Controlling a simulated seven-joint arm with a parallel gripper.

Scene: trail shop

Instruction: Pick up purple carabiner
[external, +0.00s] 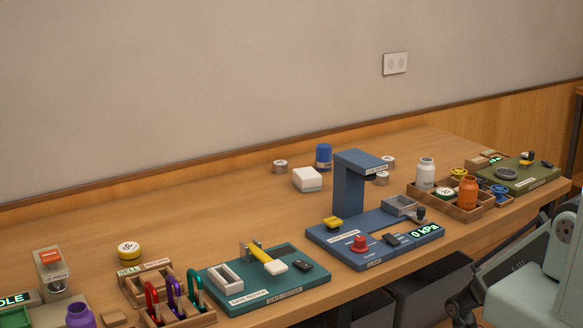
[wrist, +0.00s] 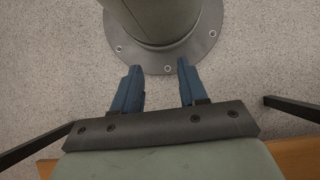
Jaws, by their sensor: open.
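The purple carabiner (external: 173,290) stands upright in a small wooden rack (external: 181,318) at the lower left of the external view. A red carabiner (external: 151,298) stands to its left and a green carabiner (external: 195,288) to its right. My gripper (wrist: 159,67) shows in the wrist view with its two blue fingers apart and nothing between them. It is over the speckled floor near my own base, off the table. My arm is at the right of the external view, far from the carabiners.
A teal gate tester (external: 310,290) is right of the rack, then a blue press stand (external: 347,185). A wooden tray (external: 458,212) of jars stands further right. The back of the table is mostly clear.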

